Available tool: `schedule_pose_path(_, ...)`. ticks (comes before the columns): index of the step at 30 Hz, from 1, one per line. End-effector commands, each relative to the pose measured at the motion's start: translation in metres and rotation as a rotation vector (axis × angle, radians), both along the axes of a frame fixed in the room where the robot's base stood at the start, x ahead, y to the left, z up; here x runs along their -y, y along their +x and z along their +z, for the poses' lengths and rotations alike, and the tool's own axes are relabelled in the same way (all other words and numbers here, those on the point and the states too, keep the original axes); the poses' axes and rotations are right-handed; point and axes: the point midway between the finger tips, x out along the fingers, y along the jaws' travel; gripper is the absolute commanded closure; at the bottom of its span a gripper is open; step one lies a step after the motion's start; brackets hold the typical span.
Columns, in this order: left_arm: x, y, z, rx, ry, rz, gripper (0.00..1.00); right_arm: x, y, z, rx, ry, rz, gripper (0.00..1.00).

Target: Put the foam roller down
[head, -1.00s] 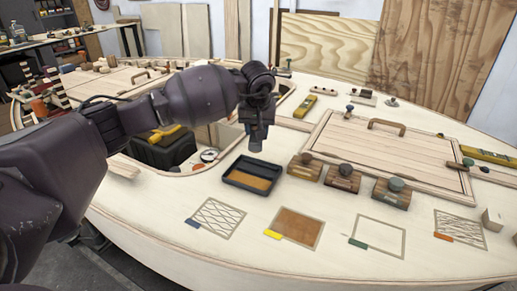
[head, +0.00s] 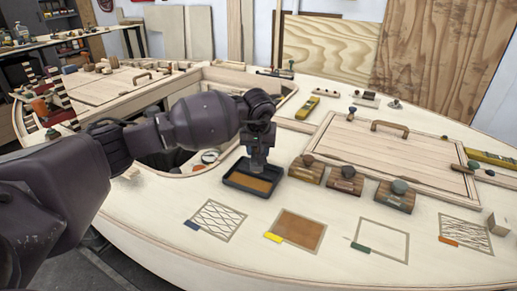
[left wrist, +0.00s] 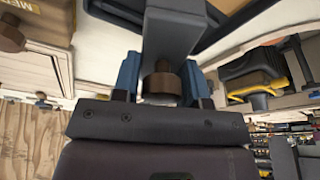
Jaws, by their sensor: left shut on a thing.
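My left gripper (head: 257,143) points down over the black tray (head: 232,181) in the head view. In the left wrist view its blue fingers (left wrist: 163,88) are shut on the foam roller (left wrist: 172,35), which shows as a grey shape with a brown round end between the fingers. In the head view the roller's lower grey part (head: 258,166) is at the tray, above its brown contents. I cannot tell whether it touches the tray. My right gripper is not in view.
Three wooden blocks with knobs (head: 345,180) stand right of the tray. Marked squares (head: 300,230) with coloured tabs lie in front; one is filled brown. A hatch lid with a handle (head: 388,126) lies behind the blocks. A deck opening (head: 215,165) is left of the tray.

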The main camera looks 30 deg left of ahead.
Motion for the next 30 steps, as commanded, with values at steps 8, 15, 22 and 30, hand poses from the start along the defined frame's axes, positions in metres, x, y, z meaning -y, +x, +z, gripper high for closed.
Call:
schedule_pose_path(8, 0.000, 0.000, -0.008, -0.002, 0.000, 0.000, 0.98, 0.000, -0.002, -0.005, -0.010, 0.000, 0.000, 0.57)
schedule_pose_path(15, 0.000, 0.000, -0.008, -0.001, 0.000, 0.000, 0.35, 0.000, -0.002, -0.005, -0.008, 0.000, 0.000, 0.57)
schedule_pose_path(22, 0.000, 0.000, -0.007, -0.001, 0.000, 0.000, 0.35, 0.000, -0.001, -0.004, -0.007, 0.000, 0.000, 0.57)
schedule_pose_path(30, 0.003, -0.005, 0.026, 0.006, 0.002, 0.000, 0.35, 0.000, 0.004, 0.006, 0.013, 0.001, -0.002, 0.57)
